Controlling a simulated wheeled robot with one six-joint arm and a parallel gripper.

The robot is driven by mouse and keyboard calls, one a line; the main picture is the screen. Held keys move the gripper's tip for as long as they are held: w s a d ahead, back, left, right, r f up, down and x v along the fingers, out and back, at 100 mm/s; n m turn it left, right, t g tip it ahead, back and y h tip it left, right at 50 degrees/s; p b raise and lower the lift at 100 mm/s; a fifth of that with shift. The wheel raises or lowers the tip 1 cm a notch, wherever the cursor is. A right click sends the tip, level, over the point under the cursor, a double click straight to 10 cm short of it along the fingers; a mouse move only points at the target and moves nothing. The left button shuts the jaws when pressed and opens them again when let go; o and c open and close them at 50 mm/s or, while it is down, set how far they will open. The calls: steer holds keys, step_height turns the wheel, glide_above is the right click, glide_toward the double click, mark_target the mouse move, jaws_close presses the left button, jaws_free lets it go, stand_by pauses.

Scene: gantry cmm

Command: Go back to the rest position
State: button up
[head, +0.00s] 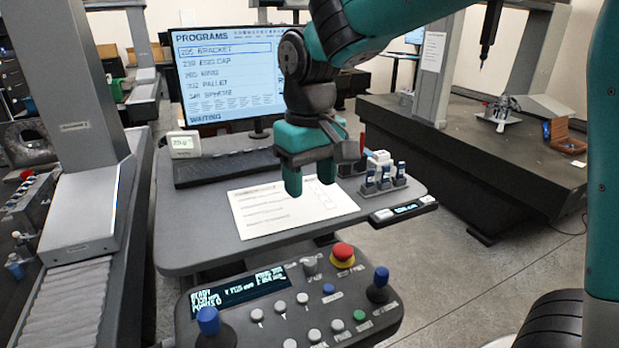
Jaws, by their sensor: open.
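My gripper (308,182) hangs from my teal and grey arm over the grey desk, pointing down, in the head view. Its teal fingers are apart with nothing seen between them. It is above the printed paper sheet (265,215) and in front of the monitor (225,75). The monitor lists programs, with a box around the top line, BRACKET, and reads WAITING at the bottom. The grey desk (190,250) carries the sheet. A control panel (270,325) with joysticks, buttons and a red emergency stop (343,252) stands nearer, its display reading READY.
A keyboard (225,168) and a small white display (184,145) sit on the desk's left. A rack with blue and white items (382,175) stands to the right of my gripper. A dark granite table (450,140) is at right, a grey machine column (70,100) at left. Floor shows between.

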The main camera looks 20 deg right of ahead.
steer(key=s+a+f+n+y+b, duration=0.2)
steer(key=s+f, duration=0.1)
steer(key=s, duration=0.6)
steer(key=s+a+f+n+y+b, duration=0.2)
steer(key=s+f+n+b, duration=0.1)
steer(key=s, duration=0.6)
steer(key=shift+s+a+f, duration=0.25)
steer(key=shift+a, duration=0.15)
